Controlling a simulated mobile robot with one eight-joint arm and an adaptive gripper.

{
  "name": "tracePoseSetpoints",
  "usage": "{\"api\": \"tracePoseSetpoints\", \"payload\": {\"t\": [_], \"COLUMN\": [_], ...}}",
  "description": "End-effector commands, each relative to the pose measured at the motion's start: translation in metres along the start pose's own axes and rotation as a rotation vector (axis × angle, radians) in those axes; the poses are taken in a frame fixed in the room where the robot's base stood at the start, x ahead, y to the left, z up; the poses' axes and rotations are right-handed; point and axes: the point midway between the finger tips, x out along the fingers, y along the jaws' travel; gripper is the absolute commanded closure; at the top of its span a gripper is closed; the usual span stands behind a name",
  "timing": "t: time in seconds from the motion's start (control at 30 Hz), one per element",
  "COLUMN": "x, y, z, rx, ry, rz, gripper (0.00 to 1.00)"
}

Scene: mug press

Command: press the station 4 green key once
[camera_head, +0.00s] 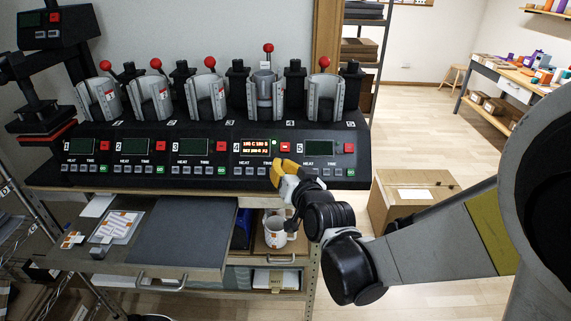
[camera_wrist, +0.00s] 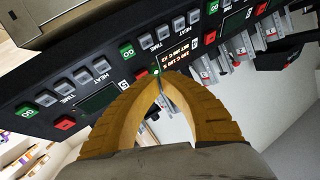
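The black mug press (camera_head: 200,150) has five numbered stations in a row. The station 4 display (camera_head: 255,148) is lit with orange text, and a small green light (camera_head: 274,142) glows beside it. My gripper (camera_head: 278,163) has its yellow fingertips together and empty, in front of the lower right of the station 4 panel. It hides the station 4 green key in the head view. In the wrist view, that green GO key (camera_wrist: 127,50) shows beyond and left of the fingertips (camera_wrist: 160,80). Contact with the panel cannot be told.
The station 4 red key (camera_head: 285,146) is close above the fingers. The station 5 panel (camera_head: 318,148) is to the right, its display dark. Upright clamps with red-knobbed levers stand behind the panels. A white mug (camera_head: 276,235) is on the shelf below; a cardboard box (camera_head: 410,195) is at right.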

Motion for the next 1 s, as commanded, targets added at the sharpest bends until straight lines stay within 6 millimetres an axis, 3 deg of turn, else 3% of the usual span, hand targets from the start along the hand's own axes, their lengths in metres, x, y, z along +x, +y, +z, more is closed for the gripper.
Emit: {"api": "tracePoseSetpoints", "payload": {"t": [0.2,0.4,1.0], "x": [0.025,0.037,0.040], "y": [0.015,0.021,0.022], "z": [0.016,0.021,0.021], "rx": [0.001,0.000,0.000], "ry": [0.000,0.000,0.000], "rz": [0.001,0.000,0.000], "gripper": [1.00,1.00,1.00]}}
